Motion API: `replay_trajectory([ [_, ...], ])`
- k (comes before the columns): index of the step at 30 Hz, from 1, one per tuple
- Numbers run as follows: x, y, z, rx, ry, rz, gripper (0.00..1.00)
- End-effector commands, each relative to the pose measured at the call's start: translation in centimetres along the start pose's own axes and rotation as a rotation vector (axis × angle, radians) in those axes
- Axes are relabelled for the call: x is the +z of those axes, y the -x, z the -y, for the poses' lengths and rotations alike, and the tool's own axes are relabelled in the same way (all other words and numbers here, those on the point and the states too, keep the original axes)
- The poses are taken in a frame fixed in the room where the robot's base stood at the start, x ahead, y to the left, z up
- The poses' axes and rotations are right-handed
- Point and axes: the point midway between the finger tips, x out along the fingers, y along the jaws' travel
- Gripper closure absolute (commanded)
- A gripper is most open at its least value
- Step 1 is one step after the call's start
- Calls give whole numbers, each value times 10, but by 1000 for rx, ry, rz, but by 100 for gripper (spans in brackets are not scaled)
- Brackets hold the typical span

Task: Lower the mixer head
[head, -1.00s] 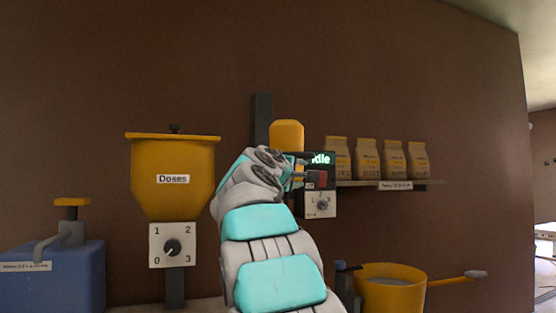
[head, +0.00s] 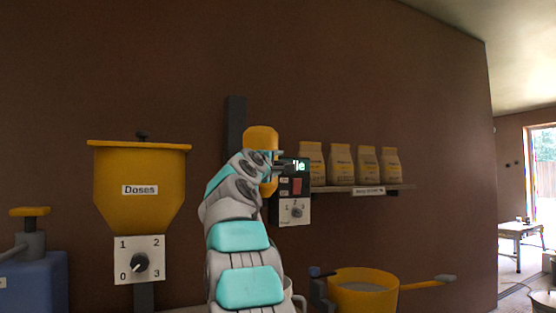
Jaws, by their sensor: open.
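The mixer head (head: 261,139) is a yellow rounded body on a dark upright column (head: 236,118) against the brown wall. Beside it on the right is a dark control box (head: 290,184) with a lit green display, partly covered, a red switch (head: 297,187) and a white dial plate (head: 293,211). My gripper (head: 281,163) is open, in front of the head's right side and the box's upper left. My arm hides the lower part of the head and column. I cannot tell whether the fingers touch anything.
A yellow hopper (head: 139,185) labelled Doses, with a dial plate (head: 139,260), stands left. A blue container (head: 38,285) is at lower left. Several paper bags (head: 340,165) stand on a shelf (head: 400,187). A yellow long-handled pan (head: 362,292) is at lower right.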

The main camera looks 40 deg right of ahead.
Motion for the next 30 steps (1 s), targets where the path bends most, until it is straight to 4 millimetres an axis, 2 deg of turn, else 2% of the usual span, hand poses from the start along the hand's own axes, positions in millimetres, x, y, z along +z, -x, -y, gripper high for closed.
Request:
replay_trajectory([
  [13, 0, -8, 2, -2, 2, 1, 43],
  [28, 0, -7, -1, 3, 1, 0, 98],
  [30, 0, -7, -2, 4, 1, 0, 100],
])
